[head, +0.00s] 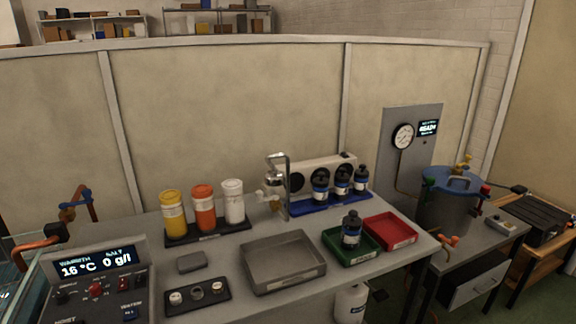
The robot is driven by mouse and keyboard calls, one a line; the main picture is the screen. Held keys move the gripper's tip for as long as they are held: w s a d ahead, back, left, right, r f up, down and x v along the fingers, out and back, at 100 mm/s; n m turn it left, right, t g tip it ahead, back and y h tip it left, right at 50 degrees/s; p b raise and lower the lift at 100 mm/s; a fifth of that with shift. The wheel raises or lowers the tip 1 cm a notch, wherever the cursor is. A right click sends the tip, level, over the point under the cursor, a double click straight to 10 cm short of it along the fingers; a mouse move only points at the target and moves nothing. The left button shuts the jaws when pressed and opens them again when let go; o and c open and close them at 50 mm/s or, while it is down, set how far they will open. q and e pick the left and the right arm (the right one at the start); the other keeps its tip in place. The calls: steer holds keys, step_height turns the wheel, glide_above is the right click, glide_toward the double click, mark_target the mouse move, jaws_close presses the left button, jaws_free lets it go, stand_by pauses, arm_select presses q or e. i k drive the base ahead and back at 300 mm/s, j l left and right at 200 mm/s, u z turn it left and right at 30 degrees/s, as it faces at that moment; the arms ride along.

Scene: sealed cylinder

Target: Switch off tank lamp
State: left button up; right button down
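A grey control panel (97,282) stands at the lower left. Its lit display (97,263) reads 16 °C and 0 g/l. The other labels are too small to read, so I cannot tell which control belongs to the lamp. Part of a glass tank (12,275) shows at the left edge, cut off by the frame. I cannot make out the lamp. Neither of my grippers is in view.
The bench holds yellow, orange and white bottles (203,208), a grey tray (283,262), a green tray (372,254) with a dark bottle (351,229), and a red tray (390,232). A metal pot (446,205) stands right.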

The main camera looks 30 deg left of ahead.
mark_target(139, 279)
steer(key=u, duration=2.25)
